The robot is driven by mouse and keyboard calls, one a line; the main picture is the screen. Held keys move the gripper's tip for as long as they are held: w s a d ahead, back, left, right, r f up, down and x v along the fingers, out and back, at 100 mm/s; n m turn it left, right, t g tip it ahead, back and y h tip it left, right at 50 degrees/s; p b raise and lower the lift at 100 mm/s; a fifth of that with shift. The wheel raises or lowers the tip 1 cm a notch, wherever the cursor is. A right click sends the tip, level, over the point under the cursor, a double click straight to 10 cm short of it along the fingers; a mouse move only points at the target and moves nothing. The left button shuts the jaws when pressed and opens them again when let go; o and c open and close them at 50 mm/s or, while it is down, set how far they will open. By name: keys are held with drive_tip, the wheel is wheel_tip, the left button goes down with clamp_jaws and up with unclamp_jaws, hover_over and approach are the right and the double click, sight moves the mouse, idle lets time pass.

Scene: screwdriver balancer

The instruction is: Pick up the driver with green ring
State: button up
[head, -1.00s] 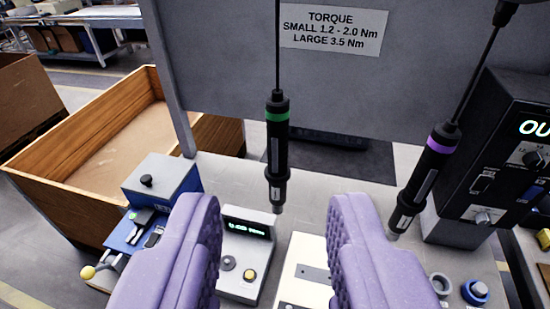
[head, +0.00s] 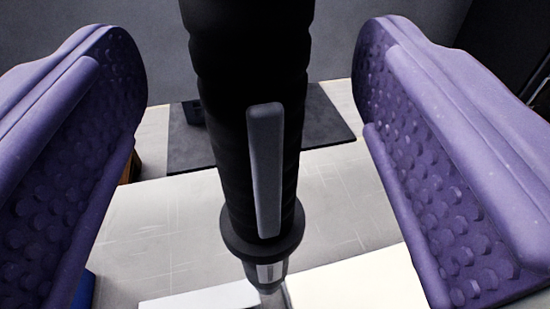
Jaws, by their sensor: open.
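A black driver (head: 226,130) hangs upright, very close, in the middle of the head view. A grey strip runs down its body, with a collar and a metal tip below. Its upper part is out of the frame, so its ring is not in view; the earlier frame shows a green-ringed driver hanging at the middle. My gripper (head: 255,150) is open, with one purple padded finger on each side of the driver. Gaps show between the driver and both fingers, and neither appears to touch it.
A pale bench top (head: 340,220) lies below and behind the driver, with a dark mat (head: 325,125) on it. A grey panel (head: 385,25) stands behind. A blue item shows partly at the lower left beside the left finger.

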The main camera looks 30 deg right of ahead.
drive_tip(key=x, duration=0.5)
drive_tip(key=shift+w+d+r, duration=0.1)
drive_tip(key=shift+w+d, duration=0.05)
drive_tip(key=shift+w, duration=0.1)
drive_tip(key=shift+r, duration=0.1)
clamp_jaws()
